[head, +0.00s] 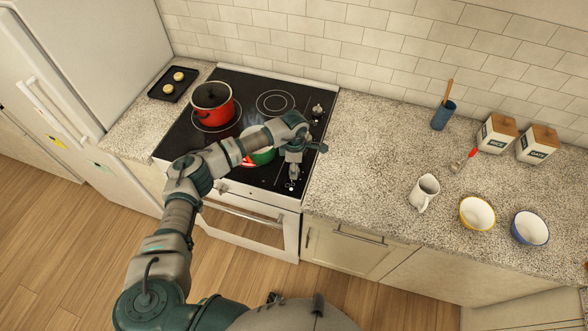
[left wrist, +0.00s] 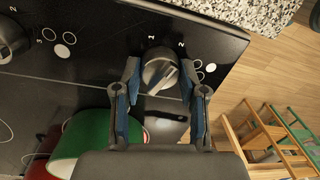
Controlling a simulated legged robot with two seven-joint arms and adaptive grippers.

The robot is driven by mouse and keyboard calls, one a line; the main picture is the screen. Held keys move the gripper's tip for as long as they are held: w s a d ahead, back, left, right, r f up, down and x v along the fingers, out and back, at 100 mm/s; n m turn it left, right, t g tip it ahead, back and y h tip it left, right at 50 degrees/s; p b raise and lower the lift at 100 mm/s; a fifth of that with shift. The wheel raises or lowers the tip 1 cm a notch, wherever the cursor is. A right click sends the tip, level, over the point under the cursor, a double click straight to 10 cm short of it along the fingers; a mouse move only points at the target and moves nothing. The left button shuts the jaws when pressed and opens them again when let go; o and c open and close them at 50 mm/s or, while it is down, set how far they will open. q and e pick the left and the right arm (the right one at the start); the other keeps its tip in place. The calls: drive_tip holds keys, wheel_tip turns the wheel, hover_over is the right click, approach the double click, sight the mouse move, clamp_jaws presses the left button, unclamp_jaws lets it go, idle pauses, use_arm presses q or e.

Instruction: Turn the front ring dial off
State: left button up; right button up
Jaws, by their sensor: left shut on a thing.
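The black cooktop (head: 235,85) has dials along its right side. My right gripper is not in view.
A green pan (head: 262,156) sits at the front of the cooktop, partly behind my arm, with a red glow beside it. A red pot (head: 212,105) stands at the back left. The counter (head: 355,140) right of the stove is clear nearby.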

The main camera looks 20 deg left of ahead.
use_arm(q)
drive_tip(key=n, duration=0.2)
drive_tip(key=shift+f+n, duration=0.15)
drive_tip(key=shift+n, duration=0.25)
drive_tip(key=n, duration=0.3)
drive_tip(key=shift+n, duration=0.3)
drive_tip(key=n, duration=0.3)
drive_tip(key=shift+s+n+h, duration=0.1)
drive_tip(key=shift+n+h, duration=0.2)
drive_tip(key=n, duration=0.2)
drive_tip(key=shift+n+t, duration=0.3)
drive_tip(key=shift+n, duration=0.1)
drive_tip(key=n+p, duration=0.1)
drive_tip(key=n, duration=0.2)
drive_tip(key=shift+n, duration=0.3)
drive_tip(key=n+p, duration=0.1)
drive_tip(key=n, duration=0.2)
drive_tip(key=shift+n+t, duration=0.3)
drive_tip(key=shift+n, duration=0.1)
drive_tip(key=n+p, duration=0.1)
drive_tip(key=n, duration=0.3)
drive_tip(key=shift+a+p, duration=0.1)
drive_tip(key=shift+p, duration=0.25)
drive_tip(key=shift+n+p, duration=0.35)
drive_tip(key=shift+n, duration=0.85)
